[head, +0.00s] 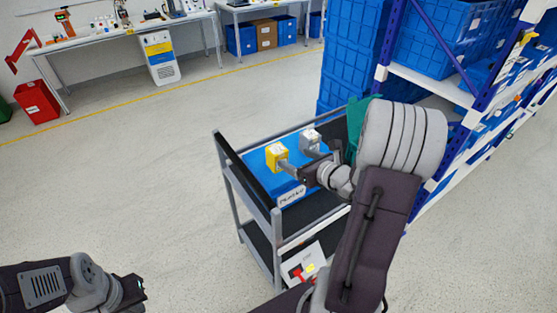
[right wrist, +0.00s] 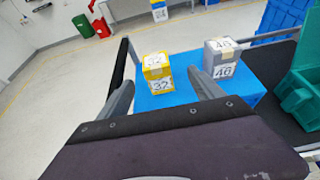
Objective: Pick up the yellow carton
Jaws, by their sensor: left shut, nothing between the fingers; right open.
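The yellow carton (head: 278,157), marked 32, stands upright on a blue box (head: 257,165) on the cart. It also shows in the right wrist view (right wrist: 158,75). My right gripper (head: 303,161) is open, reaching over the blue box from the right. In the right wrist view its fingertips (right wrist: 159,80) appear to either side of the yellow carton, with nothing gripped. I cannot tell whether a finger touches it. My left gripper (head: 141,291) is shut and empty at the lower left, away from the cart.
A grey carton (right wrist: 222,58), marked 46, stands right of the yellow one, close to my right finger. A green bin (right wrist: 298,95) stands further right on the cart. The cart's rail (head: 238,171) borders the left. Shelving with blue crates (head: 430,38) stands behind on the right.

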